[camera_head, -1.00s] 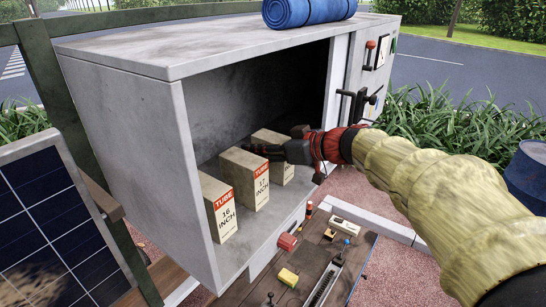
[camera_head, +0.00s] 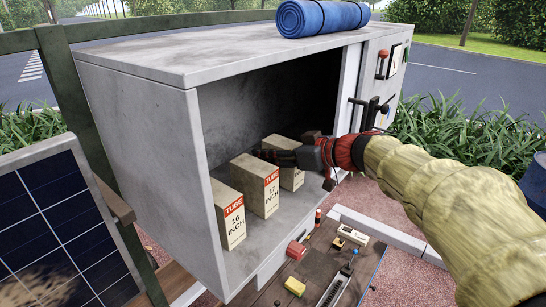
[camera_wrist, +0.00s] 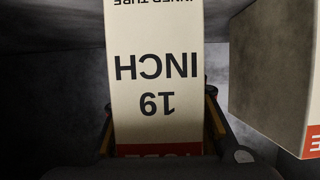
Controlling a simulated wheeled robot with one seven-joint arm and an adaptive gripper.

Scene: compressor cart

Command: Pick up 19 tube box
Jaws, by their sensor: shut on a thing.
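The 19 tube box (camera_head: 291,179) is a cream carton with a red band, the farthest right of three boxes on the cabinet floor. My gripper (camera_head: 277,156) reaches in from the right and is shut on its upper part. In the wrist view, the box (camera_wrist: 158,68) reads "19 INCH" upside down, with a finger of my gripper (camera_wrist: 162,118) on each side. The head view does not show clearly whether its base touches the shelf.
The 17 inch box (camera_head: 264,190) stands close on the left, and the 16 inch box (camera_head: 231,219) farther left. The grey cabinet (camera_head: 150,130) has walls and a roof around them. A blue roll (camera_head: 318,17) lies on top. Small tools lie on the wooden board (camera_head: 318,262) below.

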